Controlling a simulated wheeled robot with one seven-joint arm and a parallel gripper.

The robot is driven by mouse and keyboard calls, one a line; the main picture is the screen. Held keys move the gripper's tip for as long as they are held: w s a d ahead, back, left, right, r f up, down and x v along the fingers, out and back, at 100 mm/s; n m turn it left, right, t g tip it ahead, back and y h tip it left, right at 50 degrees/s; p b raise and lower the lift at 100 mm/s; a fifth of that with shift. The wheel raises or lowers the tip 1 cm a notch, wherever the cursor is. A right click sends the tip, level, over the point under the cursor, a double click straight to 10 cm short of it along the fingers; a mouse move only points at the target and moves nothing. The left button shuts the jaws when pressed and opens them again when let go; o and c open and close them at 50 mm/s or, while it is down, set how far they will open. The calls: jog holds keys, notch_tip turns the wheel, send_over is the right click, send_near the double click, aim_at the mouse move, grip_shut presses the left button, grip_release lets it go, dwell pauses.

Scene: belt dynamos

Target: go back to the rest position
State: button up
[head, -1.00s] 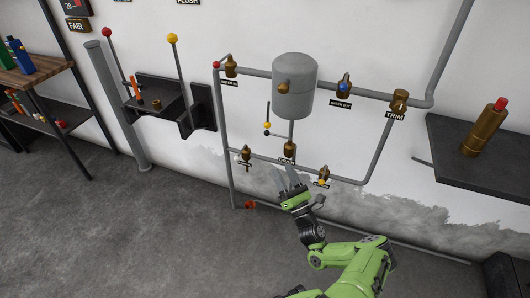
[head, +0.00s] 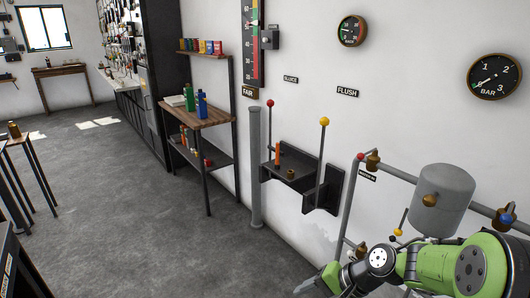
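My green arm (head: 450,268) fills the lower right corner of the head view, in front of the pipework. Its dark wrist joint points left. My gripper (head: 312,284) is at the bottom edge, with grey finger shapes partly cut off by the frame. I cannot tell whether its fingers are apart or together, and no held object shows.
A grey tank (head: 443,197) and pipes stand behind my arm. A black wall shelf (head: 290,175) with two levers is left of them. A wooden shelf unit (head: 205,116) with bottles stands farther left. Open grey floor (head: 120,220) lies at left.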

jog(key=s+d+r+n+t+h, duration=0.2)
jog(key=s+r+n+h, duration=0.15)
jog(key=s+r, duration=0.5)
jog(key=s+d+r+n+t+h, duration=0.25)
jog(key=s+r+h, duration=0.2)
jog(key=s, duration=0.75)
notch_tip(320, 180, up, 15)
jog(key=g+p, duration=0.1)
jog(key=p, duration=1.4)
jog(key=shift+w+r+n, duration=0.15)
jog(key=shift+n, duration=0.25)
jog(key=shift+a, duration=0.1)
